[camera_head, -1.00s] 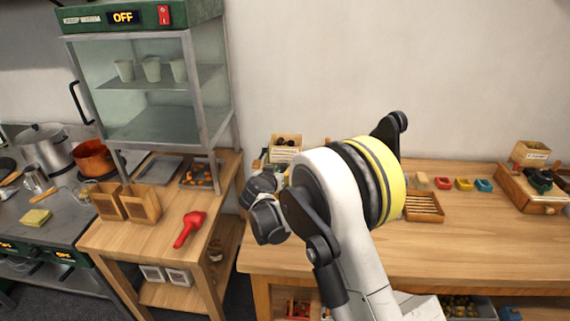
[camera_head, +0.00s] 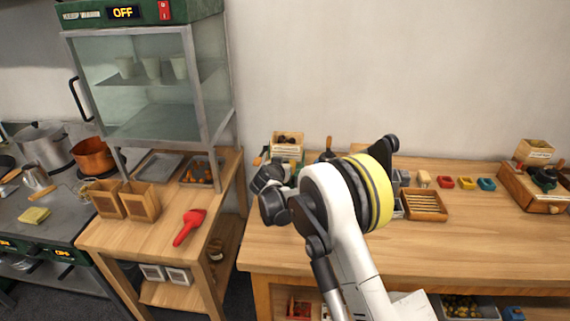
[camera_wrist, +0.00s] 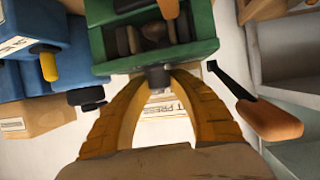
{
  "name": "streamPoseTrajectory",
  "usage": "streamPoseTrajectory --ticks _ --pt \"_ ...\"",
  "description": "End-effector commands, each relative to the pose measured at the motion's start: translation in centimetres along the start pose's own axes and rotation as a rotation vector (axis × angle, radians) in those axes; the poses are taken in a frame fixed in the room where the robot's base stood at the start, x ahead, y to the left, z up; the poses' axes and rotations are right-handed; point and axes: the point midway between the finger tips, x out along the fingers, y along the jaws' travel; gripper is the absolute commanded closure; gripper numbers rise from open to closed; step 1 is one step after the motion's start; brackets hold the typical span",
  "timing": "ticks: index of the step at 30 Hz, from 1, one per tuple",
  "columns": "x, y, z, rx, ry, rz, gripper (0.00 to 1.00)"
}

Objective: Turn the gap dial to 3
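A green machine (camera_wrist: 120,45) with dark rollers fills the top middle of the wrist view. A short dark knob (camera_wrist: 158,77), which looks like the gap dial, sticks out of its near face. My gripper (camera_wrist: 158,82) has its two yellow-orange fingers at either side of this knob, the tips appearing to touch it. No number or pointer on the dial is readable. In the head view my own arm hides the gripper and the knob.
A crank with a wooden handle (camera_wrist: 268,118) lies close to the right finger. A blue machine (camera_wrist: 60,65) with a yellow knob stands at the left. In the head view, a pencil-like tray (camera_head: 423,205) and small coloured blocks (camera_head: 466,183) lie on the wooden table (camera_head: 440,250).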

Motion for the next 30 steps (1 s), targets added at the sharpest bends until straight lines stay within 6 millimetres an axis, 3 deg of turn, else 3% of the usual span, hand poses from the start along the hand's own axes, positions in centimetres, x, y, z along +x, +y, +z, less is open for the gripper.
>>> streamPoseTrajectory --ticks 11,30 --pt "0.0 0.09 0.04 -0.017 0.0 -0.049 1.0" --pt "0.1 0.22 0.01 -0.166 0.001 -0.414 1.0"
